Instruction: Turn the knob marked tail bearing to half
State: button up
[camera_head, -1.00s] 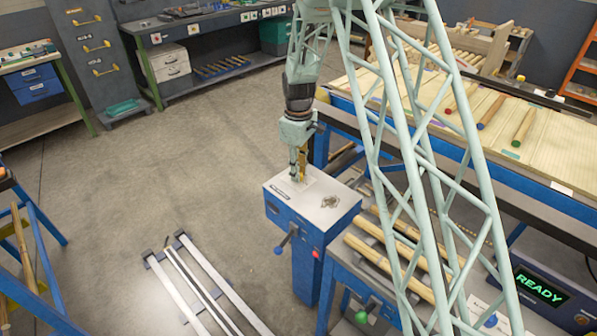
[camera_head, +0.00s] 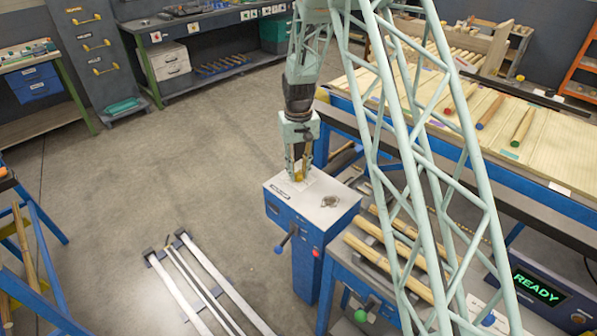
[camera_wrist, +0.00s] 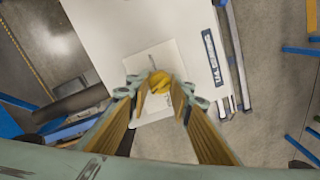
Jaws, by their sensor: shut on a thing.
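The yellow knob (camera_head: 299,177) sits on a pale square plate (camera_wrist: 143,57) on the white top of a blue pedestal box (camera_head: 292,212). A dark label (camera_wrist: 212,62) lies beside the plate; its lettering is too small to read surely. My gripper (camera_head: 300,174) points down over the plate, with its fingers on either side of the knob. In the wrist view the knob (camera_wrist: 158,80) shows between the fingertips, and my gripper is shut on it. A thin dark mark shows on the plate beside the knob. The fingers hide part of the knob, and I cannot read its setting.
A small metal fitting (camera_head: 330,201) lies on the same white top. A blue-tipped lever (camera_head: 286,240) and a red button (camera_head: 316,253) are on the box's front. A rack of wooden rods (camera_head: 390,262) stands to the right.

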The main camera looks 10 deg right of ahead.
aim_at(299, 172)
jog(key=shift+m, duration=2.1)
jog(key=o, duration=0.9)
jog(key=shift+r, duration=0.2)
jog(key=shift+r, duration=5.85)
jog(key=shift+r, duration=0.1)
